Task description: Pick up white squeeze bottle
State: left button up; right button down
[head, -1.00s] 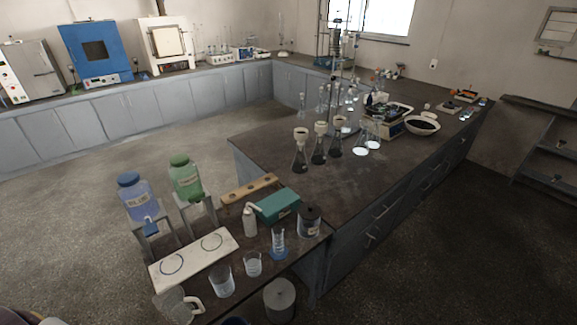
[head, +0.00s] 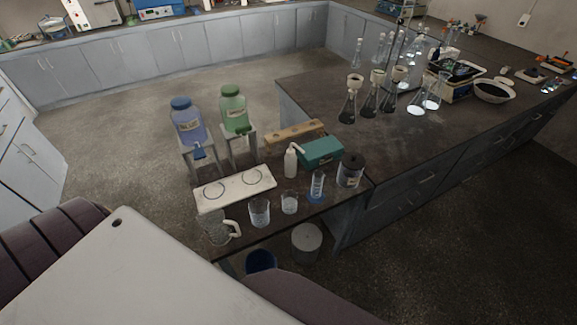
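The white squeeze bottle (head: 290,162) stands upright on the dark bench, with its bent nozzle at the top. It is in the middle of the head view, just left of a teal box (head: 320,152) and behind the glass beakers. Nothing holds it. Neither of my grippers shows in this view, so their state is hidden.
A white tray (head: 236,189) with two circles lies left of the bottle. Beakers (head: 260,213), a glass jug (head: 216,232) and a dark-lidded jar (head: 350,171) stand near the bench's front edge. Blue (head: 188,121) and green (head: 234,108) large bottles sit on stands behind.

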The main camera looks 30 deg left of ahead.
aim_at(290, 157)
jog(key=k+j, duration=0.2)
jog(key=j, duration=0.2)
jog(key=k+j, duration=0.15)
jog(key=j, duration=0.2)
jog(key=k+j, duration=0.2)
jog(key=j, duration=0.2)
jog(key=k+j, duration=0.15)
jog(key=j, duration=0.25)
jog(key=k+j, duration=0.2)
jog(key=j, duration=0.15)
